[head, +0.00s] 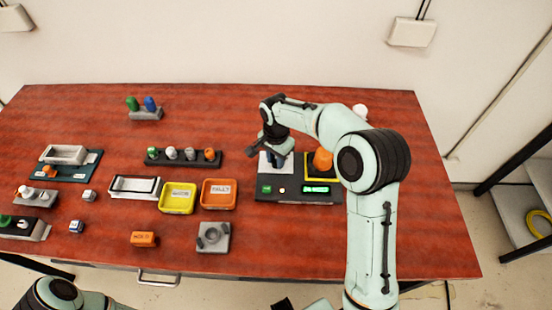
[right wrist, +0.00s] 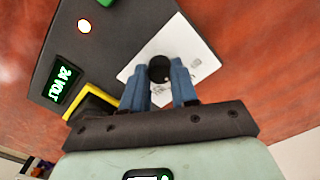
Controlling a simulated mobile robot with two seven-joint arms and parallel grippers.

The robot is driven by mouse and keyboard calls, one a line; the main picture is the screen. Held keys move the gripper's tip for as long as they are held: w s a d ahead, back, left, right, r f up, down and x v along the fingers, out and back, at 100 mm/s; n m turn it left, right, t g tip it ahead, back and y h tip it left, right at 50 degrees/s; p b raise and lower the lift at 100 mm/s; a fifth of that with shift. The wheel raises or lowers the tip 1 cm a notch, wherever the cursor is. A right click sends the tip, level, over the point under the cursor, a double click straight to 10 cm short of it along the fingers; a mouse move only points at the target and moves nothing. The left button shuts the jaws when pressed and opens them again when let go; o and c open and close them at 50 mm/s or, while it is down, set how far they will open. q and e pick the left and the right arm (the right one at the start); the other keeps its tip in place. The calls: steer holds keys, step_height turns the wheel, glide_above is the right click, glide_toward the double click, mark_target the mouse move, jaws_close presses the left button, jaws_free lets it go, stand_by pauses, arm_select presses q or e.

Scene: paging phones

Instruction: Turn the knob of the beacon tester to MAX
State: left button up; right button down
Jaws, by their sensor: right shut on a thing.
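The beacon tester (head: 300,196) is a dark panel at the right of the table. It has a white dial plate (head: 265,167), a green-lit display (head: 315,189) and a yellow-framed socket with an orange beacon (head: 322,158). In the right wrist view the display (right wrist: 67,83) reads "24 VOLT". The black knob (right wrist: 160,68) stands on the white dial plate (right wrist: 190,58) between the blue fingers of my right gripper (right wrist: 160,76), which is shut on it. In the head view my right gripper (head: 278,160) covers the knob. The dial's marks are too small to read. My left gripper is not seen.
A yellow tray (head: 177,211), an orange tray (head: 220,207) and a grey fixture (head: 213,249) lie left of the tester. A dark rack (head: 183,164) with several small beacons stands behind them. The table between the fixture and the tester is clear.

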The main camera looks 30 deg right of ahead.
steer(key=m, duration=0.5)
steer(key=shift+a+m, duration=0.1)
steer(key=shift+m, duration=0.2)
steer(key=m, duration=0.5)
steer(key=shift+p, duration=0.4)
steer(key=shift+m, duration=0.3)
steer(key=c, duration=0.9)
jaws_free()
steer(key=shift+o, duration=0.2)
